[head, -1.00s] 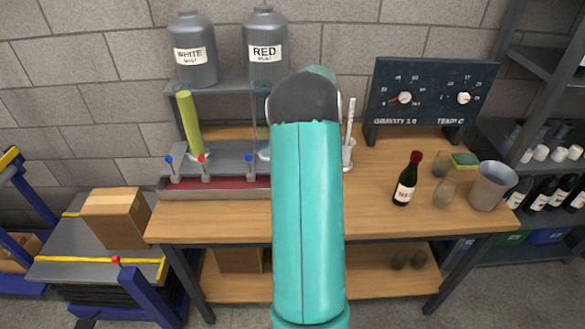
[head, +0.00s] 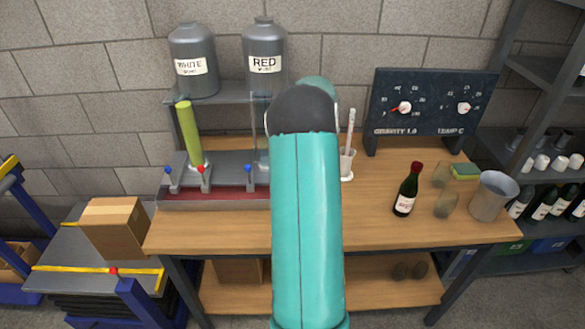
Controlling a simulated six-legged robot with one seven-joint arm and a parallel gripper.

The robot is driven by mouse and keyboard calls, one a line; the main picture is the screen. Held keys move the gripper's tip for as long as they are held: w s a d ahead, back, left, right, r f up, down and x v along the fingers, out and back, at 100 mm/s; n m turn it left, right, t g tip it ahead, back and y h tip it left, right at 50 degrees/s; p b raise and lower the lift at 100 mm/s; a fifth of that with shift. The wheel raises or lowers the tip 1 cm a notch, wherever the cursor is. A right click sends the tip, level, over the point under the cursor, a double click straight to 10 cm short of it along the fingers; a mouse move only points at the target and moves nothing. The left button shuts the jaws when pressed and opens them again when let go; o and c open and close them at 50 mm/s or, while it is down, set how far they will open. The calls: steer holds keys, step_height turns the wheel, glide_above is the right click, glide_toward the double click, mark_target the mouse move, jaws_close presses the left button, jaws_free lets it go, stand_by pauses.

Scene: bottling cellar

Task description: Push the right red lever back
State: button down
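A grey lever unit (head: 218,189) with a dark red front strip stands on the left part of the wooden bench. A red-knobbed lever (head: 201,171) shows on it, with one blue-knobbed lever (head: 167,172) to its left and another blue-knobbed lever (head: 249,171) to its right. The knobs stand upright near the unit's front. My teal arm covers the unit's right end, so no second red lever shows. My gripper is hidden beyond the arm; whether it touches anything cannot be seen.
Grey tanks labelled WHITE (head: 193,66) and RED (head: 264,64) stand behind, with a green tube (head: 190,135) below. A dial panel (head: 432,100), a wine bottle (head: 407,190), glasses and a metal jug (head: 492,196) occupy the right.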

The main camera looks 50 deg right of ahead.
steer(key=shift+r, duration=0.2)
stand_by(0.6)
steer(key=shift+r, duration=0.65)
steer(key=shift+f, duration=0.1)
steer(key=s+d+r, duration=0.3)
steer(key=d+r, duration=0.1)
steer(key=d, duration=0.3)
steer(key=shift+s+d+r, duration=0.25)
steer(key=shift+r, duration=0.05)
steer(key=shift+s, duration=0.15)
stand_by(0.6)
